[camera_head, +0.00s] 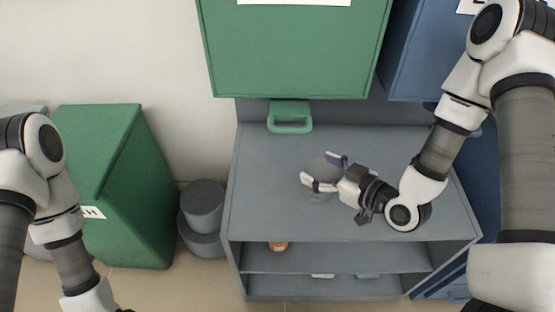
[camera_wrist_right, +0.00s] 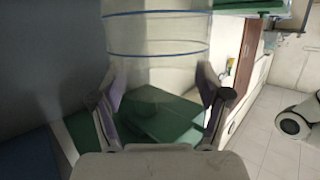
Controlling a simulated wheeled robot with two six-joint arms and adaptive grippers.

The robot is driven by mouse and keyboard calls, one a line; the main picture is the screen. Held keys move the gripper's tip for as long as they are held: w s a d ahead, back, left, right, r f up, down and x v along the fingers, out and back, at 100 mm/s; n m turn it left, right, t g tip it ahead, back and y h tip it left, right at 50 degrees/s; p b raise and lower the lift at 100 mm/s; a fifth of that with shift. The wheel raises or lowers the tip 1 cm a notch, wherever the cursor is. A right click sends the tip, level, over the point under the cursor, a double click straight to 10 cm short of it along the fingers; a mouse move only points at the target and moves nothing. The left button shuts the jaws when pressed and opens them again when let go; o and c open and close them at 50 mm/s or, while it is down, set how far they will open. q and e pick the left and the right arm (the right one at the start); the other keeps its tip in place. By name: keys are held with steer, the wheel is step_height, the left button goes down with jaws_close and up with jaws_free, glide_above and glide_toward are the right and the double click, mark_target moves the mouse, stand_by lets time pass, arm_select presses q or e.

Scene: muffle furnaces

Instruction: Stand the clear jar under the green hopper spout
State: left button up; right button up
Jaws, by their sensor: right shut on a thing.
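The clear jar (camera_head: 319,168) is see-through and faint in the head view, over the grey bench top. In the right wrist view the jar (camera_wrist_right: 155,38) is upright, with thin blue rings, between the two fingers. My right gripper (camera_head: 321,172) is shut on it from the right; I cannot tell whether the jar touches the bench. The green hopper (camera_head: 295,45) is above the back of the bench. Its green spout (camera_head: 290,118) is a squarish loop below it. The jar is nearer to me than the spout and slightly right, not beneath it. My left gripper is out of view.
The grey bench (camera_head: 260,205) is otherwise clear on top, with shelves below holding an orange-brown item (camera_head: 278,246). A blue cabinet (camera_head: 408,50) is right of the hopper. Green bin (camera_head: 130,200) and grey drums (camera_head: 203,205) stand left of the bench.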

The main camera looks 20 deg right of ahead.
mark_target(313, 163)
steer(key=b+x, duration=0.2)
steer(key=b, duration=0.1)
steer(key=d+b+x, duration=0.1)
steer(key=b+x, duration=0.1)
steer(key=b, duration=0.2)
steer(key=shift+w+a+f, duration=0.2)
steer(key=shift+w+f, duration=0.05)
steer(key=shift+w, duration=0.2)
steer(key=x, duration=0.3)
steer(key=d+x, duration=0.1)
steer(key=x, duration=0.3)
steer(key=w+d+x, duration=0.1)
steer(key=x, duration=0.2)
steer(key=shift+w+f, duration=0.2)
steer(key=shift+w, duration=0.2)
